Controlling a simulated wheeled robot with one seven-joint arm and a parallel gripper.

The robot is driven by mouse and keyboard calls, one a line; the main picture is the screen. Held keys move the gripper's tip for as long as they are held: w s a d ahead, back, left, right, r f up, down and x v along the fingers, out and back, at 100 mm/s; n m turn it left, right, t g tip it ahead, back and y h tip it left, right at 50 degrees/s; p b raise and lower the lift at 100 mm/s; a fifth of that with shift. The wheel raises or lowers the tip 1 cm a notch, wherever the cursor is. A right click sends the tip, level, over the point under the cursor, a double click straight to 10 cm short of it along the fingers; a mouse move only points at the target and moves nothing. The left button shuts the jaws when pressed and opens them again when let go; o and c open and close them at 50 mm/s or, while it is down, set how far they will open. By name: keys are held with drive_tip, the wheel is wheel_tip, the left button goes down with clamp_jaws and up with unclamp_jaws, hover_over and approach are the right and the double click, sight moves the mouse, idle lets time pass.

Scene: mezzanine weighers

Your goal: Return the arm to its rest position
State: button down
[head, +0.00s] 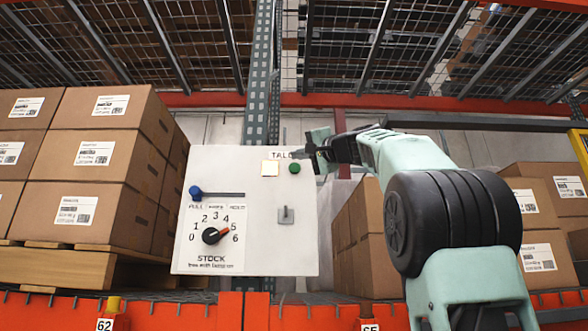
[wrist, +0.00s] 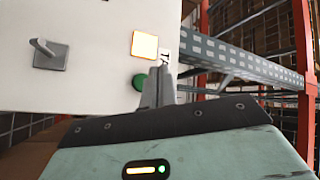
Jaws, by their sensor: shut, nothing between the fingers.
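My gripper (head: 318,150) is shut and empty at the end of my raised arm, in front of the upper right corner of a white control panel (head: 255,228). In the wrist view its closed fingertips (wrist: 162,75) show close to a green button (wrist: 139,82); I cannot tell whether they touch it. The green button (head: 294,168) also shows just left of the gripper in the head view. A lit cream square (head: 270,168) is beside it, and it glows in the wrist view (wrist: 144,45).
Stacked boxes stand on the left (head: 95,155) and right (head: 362,225). An orange beam (head: 255,310) runs below; wire mesh decking is overhead.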

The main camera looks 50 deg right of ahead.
idle(0.4)
